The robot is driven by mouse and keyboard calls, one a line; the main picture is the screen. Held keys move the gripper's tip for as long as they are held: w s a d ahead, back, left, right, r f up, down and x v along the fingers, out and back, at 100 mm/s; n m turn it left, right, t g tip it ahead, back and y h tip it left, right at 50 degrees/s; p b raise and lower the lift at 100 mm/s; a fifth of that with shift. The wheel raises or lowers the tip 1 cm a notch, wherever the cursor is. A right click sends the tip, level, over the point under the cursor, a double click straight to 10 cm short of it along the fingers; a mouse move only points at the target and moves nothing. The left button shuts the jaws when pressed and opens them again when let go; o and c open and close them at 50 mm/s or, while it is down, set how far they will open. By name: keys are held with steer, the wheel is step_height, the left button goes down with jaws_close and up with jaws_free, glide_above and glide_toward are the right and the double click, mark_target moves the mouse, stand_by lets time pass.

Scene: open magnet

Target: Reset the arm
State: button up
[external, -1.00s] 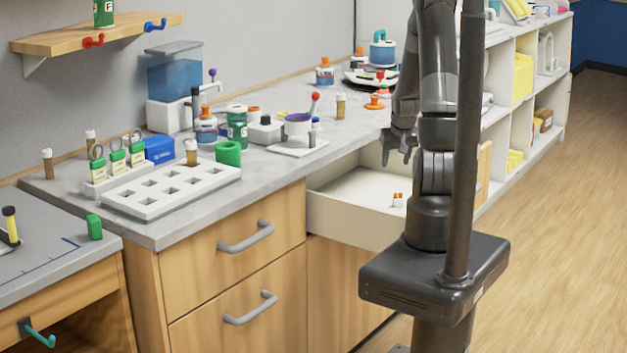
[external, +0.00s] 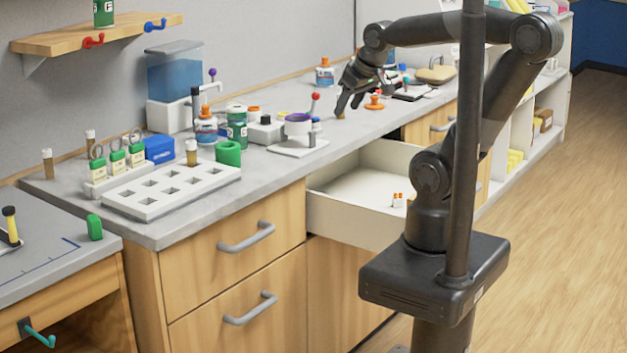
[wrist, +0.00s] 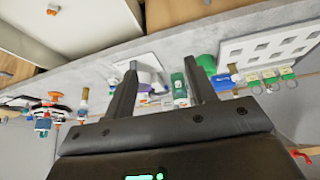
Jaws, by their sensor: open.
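My gripper (external: 349,103) is over the back part of the grey counter, near the orange-topped item (external: 375,102). In the wrist view my gripper (wrist: 163,75) shows two dark fingers spread apart with nothing held between them. My arm reaches up from its base, across and down to the left. The open drawer (external: 323,207) stands below and in front of the gripper, with small orange-capped vials (external: 398,200) inside; the drawer also shows in the wrist view (wrist: 100,15). A small brown-bodied vial by the fingertips is partly hidden.
A blue-filled tank (external: 175,75) stands by the wall. The open drawer sticks out beside my base.

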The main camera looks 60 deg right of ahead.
steer(key=s+a, duration=0.1)
steer(key=s+a+r, duration=0.1)
steer(key=shift+s+n+y, duration=0.3)
steer(key=shift+n, duration=0.1)
